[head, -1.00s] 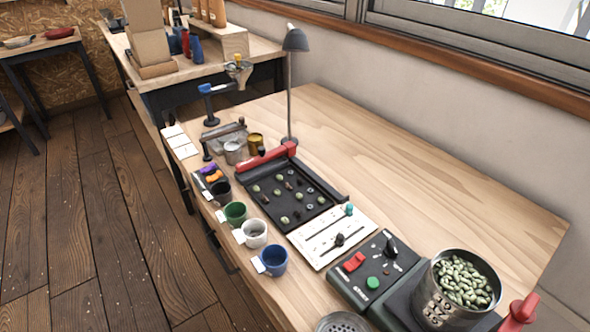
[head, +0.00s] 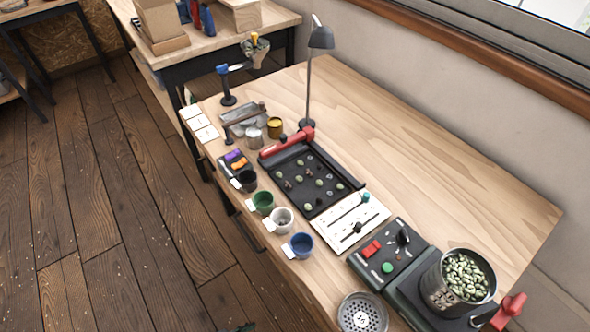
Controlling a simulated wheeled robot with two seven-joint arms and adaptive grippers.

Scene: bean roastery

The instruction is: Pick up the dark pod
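A black tray (head: 322,202) lies on the wooden bench in the head view. Several small pods are spread over it, most of them pale green, such as one pod (head: 308,207). A small brownish piece (head: 287,184) lies toward the tray's left side. The pods are too small to tell for sure which one is the dark pod. Neither of my grippers shows in the head view.
Black (head: 244,180), green (head: 263,202), white (head: 281,220) and blue (head: 300,245) cups line the bench's front edge. A slider panel (head: 349,222), a button box (head: 388,254) and a can of green beans (head: 459,281) stand right of the tray. A lamp (head: 320,38) stands behind. The bench's back right is clear.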

